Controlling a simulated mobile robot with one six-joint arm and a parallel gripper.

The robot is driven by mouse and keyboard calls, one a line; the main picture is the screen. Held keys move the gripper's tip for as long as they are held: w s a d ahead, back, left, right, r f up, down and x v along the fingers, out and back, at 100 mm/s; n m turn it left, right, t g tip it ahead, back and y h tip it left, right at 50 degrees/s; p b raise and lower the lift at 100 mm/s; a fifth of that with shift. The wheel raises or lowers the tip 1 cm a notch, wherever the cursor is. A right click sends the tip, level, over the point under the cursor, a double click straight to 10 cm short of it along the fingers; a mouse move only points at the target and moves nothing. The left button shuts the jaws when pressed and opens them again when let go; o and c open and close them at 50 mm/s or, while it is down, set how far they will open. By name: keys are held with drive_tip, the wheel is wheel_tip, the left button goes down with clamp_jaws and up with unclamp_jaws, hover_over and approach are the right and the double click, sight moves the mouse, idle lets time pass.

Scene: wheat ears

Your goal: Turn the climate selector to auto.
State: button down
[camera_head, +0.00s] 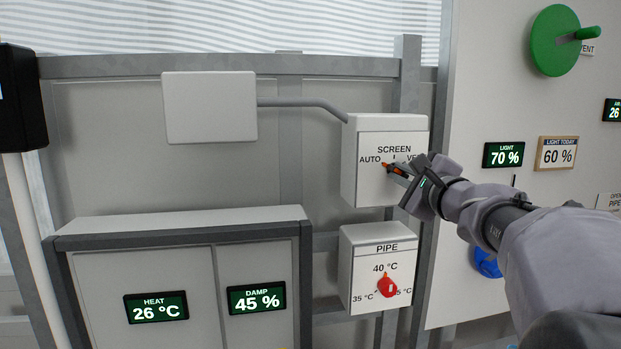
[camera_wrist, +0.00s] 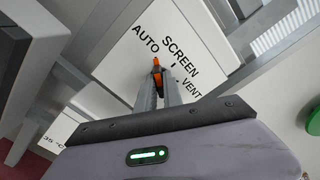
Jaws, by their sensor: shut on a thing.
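The climate selector is the small dark knob with an orange pointer (camera_head: 386,165) on the white box marked SCREEN (camera_head: 376,135). AUTO is printed at the left and VENT at the right, partly hidden by my gripper. My gripper (camera_head: 397,172) reaches in from the right and is shut on the selector. In the wrist view, the fingers (camera_wrist: 160,84) hold the knob, and its orange tip (camera_wrist: 156,62) shows beyond them, pointing towards the AUTO side. The fingers cover most of the knob, so its exact alignment with the mark is hard to tell.
Below is a white PIPE box (camera_head: 360,262) with a red knob (camera_head: 387,286). A grey cabinet (camera_head: 180,222) with HEAT and DAMP displays stands at lower left. A green handwheel (camera_head: 556,42) and a LIGHT display (camera_head: 503,155) are on the right panel.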

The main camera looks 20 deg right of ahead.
idle(0.4)
drive_tip(key=c, duration=1.5)
unclamp_jaws()
